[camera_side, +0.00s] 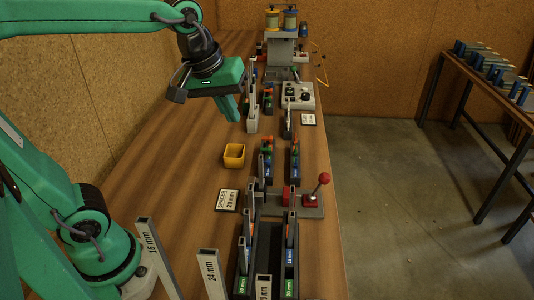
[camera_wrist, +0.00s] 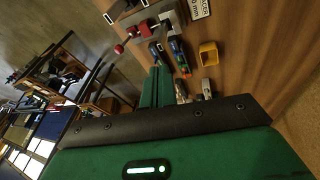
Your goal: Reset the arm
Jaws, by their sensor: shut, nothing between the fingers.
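My gripper (camera_side: 228,108) hangs from my green arm in the side view, above the left part of the wooden bench (camera_side: 190,150). Its green fingers point down and are together, with nothing between them. In the wrist view my gripper (camera_wrist: 157,85) shows as two green fingers side by side, closed. It is raised clear of the bench. It is left of the grey fixtures and behind the yellow bin (camera_side: 234,156), which also shows in the wrist view (camera_wrist: 208,53).
A red-knobbed lever (camera_side: 323,179) and blocks in holders line the bench's right side. A spool machine (camera_side: 282,50) stands at the back. Upright bars marked 16 mm (camera_side: 158,255) and 24 mm (camera_side: 211,272) stand in front. A second table (camera_side: 480,80) is far right. Bench left of the bin is clear.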

